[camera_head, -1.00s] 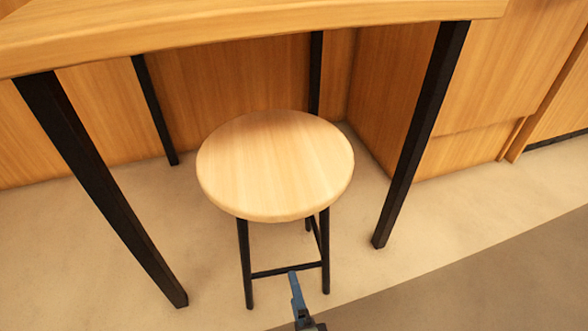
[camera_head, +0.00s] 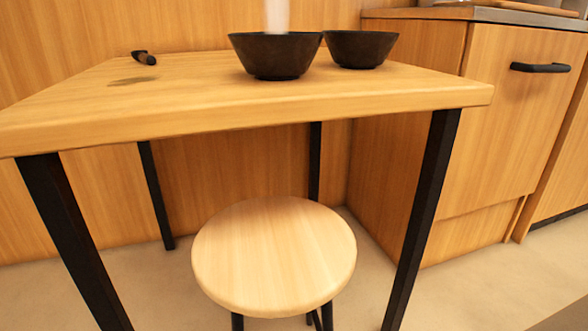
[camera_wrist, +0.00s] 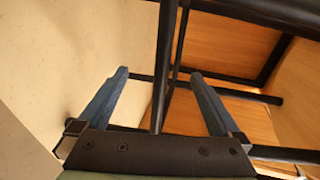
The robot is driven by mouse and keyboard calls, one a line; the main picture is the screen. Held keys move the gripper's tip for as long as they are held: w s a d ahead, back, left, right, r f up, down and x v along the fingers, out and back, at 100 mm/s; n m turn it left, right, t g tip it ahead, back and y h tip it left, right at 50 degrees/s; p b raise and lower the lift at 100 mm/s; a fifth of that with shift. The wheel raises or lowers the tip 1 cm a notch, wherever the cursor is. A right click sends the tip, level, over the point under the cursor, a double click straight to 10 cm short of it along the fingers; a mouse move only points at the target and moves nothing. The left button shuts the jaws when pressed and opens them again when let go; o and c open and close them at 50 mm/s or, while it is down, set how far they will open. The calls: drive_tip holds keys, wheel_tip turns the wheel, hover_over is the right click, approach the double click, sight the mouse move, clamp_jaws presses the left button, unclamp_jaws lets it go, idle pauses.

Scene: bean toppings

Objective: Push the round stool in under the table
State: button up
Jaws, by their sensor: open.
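The round stool (camera_head: 273,257) has a pale wooden seat and black legs. In the head view it stands between the front legs of the wooden table (camera_head: 250,112), lower than the tabletop. All of the seat's top shows in front of the table's near edge. The stool's feet are below the picture. In the wrist view my gripper (camera_wrist: 158,75) is open, its two blue fingers apart. A black bar, apparently a stool leg (camera_wrist: 164,65), shows between them. I cannot tell whether the fingers touch it. My gripper is not in the head view now.
Two dark bowls (camera_head: 275,55) (camera_head: 361,48) stand on the table, and a small dark object (camera_head: 144,58) lies at its back left. Black table legs (camera_head: 424,210) (camera_head: 72,240) flank the stool. A wooden cabinet (camera_head: 500,130) stands at right. Floor shows under the table.

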drive_tip(key=shift+w, duration=0.1)
drive_tip(key=shift+w+a, duration=1.4)
drive_tip(key=shift+w, duration=4.95)
drive_tip(key=p+v, duration=0.8)
drive_tip(key=v, duration=0.4)
drive_tip(key=shift+s+d+f, duration=0.1)
drive_tip(key=shift+s, duration=0.05)
